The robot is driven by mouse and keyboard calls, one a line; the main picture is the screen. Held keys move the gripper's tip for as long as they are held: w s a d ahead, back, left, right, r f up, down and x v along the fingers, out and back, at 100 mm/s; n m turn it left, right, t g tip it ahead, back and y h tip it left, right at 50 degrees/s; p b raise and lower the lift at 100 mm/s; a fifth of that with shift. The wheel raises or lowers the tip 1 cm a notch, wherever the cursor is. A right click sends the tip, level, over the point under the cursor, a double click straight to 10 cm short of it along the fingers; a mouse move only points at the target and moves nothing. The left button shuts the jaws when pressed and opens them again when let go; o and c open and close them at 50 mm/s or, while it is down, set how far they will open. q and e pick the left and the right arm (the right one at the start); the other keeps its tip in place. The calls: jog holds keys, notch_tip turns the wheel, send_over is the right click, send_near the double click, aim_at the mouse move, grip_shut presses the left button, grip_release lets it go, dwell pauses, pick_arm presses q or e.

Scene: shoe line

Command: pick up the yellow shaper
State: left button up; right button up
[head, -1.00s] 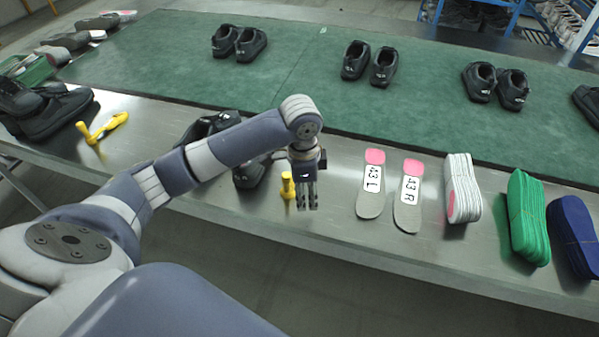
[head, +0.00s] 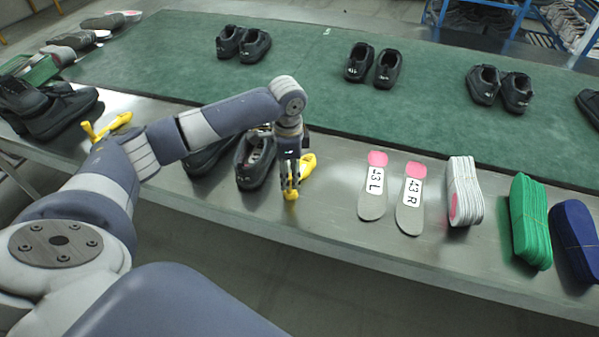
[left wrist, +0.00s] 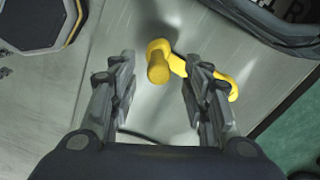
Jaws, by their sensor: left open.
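A yellow shaper (head: 307,165) lies on the grey metal table near its front edge, right of a pair of black shoes (head: 255,160). My left gripper (head: 291,186) points down over it and hides part of it in the head view. In the left wrist view, the fingers (left wrist: 158,66) are apart, with the shaper's rounded knob (left wrist: 158,70) showing between them. The rest of the shaper runs behind the right finger. Contact cannot be told. A second yellow shaper (head: 108,126) lies further left, partly behind my arm. My right gripper is not in view.
Two insoles marked L (head: 372,205) and R (head: 410,208) lie to the right. Bundles of white (head: 463,190), green (head: 528,222) and blue (head: 573,238) insoles stand beyond them. More black shoes are on the green belt (head: 320,90) behind.

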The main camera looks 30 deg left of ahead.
pick_arm(q)
notch_tip(320, 180, down, 4)
jog(key=shift+f, duration=0.1)
grip_shut()
dwell(0.4)
